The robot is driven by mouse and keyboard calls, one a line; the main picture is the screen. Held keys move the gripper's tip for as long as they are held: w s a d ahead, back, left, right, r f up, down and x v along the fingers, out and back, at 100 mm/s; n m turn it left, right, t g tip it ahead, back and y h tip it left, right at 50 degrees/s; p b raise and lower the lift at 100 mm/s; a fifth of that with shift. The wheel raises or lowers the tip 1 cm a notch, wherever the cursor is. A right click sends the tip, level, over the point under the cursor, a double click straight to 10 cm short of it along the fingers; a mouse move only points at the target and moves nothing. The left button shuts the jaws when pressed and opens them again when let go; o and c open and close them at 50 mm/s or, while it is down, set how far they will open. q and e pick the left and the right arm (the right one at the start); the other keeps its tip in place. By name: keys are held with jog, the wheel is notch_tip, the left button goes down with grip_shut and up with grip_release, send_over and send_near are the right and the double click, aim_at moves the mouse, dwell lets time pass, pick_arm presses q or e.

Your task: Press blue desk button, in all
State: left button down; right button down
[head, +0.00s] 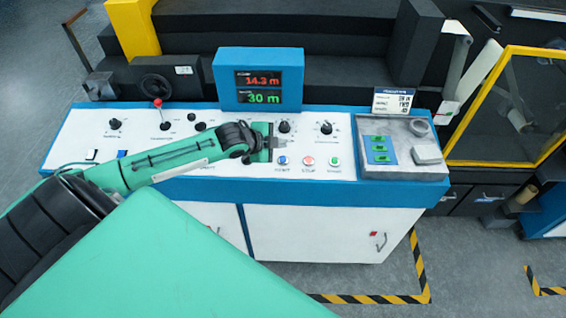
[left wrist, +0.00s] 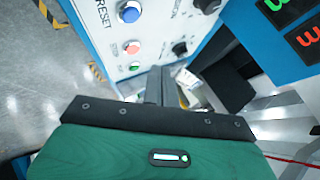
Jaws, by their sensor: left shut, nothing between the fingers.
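The desk (head: 220,185) has a white sloped top with a blue rim. A round blue button (head: 282,160) sits at the left of a row, beside a red button (head: 308,160) and a green button (head: 334,161). My left gripper (head: 280,143) is shut and empty, just above and behind the blue button in the head view. I see a gap between its fingers and the button in the left wrist view, where the blue button (left wrist: 130,12) lies beyond the shut fingers (left wrist: 154,84). Another small blue button (head: 122,154) is partly hidden near my left forearm. My right gripper is out of view.
A display (head: 259,80) reading 14.3 m and 30 m stands behind the gripper. Black knobs (head: 326,128) and a red-tipped lever (head: 158,104) rise from the panel. A grey tray (head: 400,160) with green pieces is at the right end.

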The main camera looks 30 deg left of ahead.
pick_arm(q)
jog(key=b, duration=0.3)
send_over(283, 160)
jog(key=s, duration=0.2)
notch_tip(283, 160, down, 4)
jog(key=shift+w+f, duration=0.1)
jog(key=shift+w+a+f+b, duration=0.1)
jog(key=shift+f+b, duration=0.15)
jog(key=shift+f, duration=0.25)
jog(key=shift+w+a+f+b, duration=0.1)
jog(key=shift+f+b, duration=0.1)
jog(key=shift+f, duration=0.25)
jog(key=shift+f, duration=0.1)
dwell(0.6)
jog(key=shift+f, duration=0.3)
jog(key=shift+w+f, duration=0.1)
jog(key=shift+f, duration=0.3)
dwell(0.5)
jog(key=shift+r, duration=0.1)
jog(key=shift+r+p, duration=0.7)
jog(key=shift+p, duration=0.05)
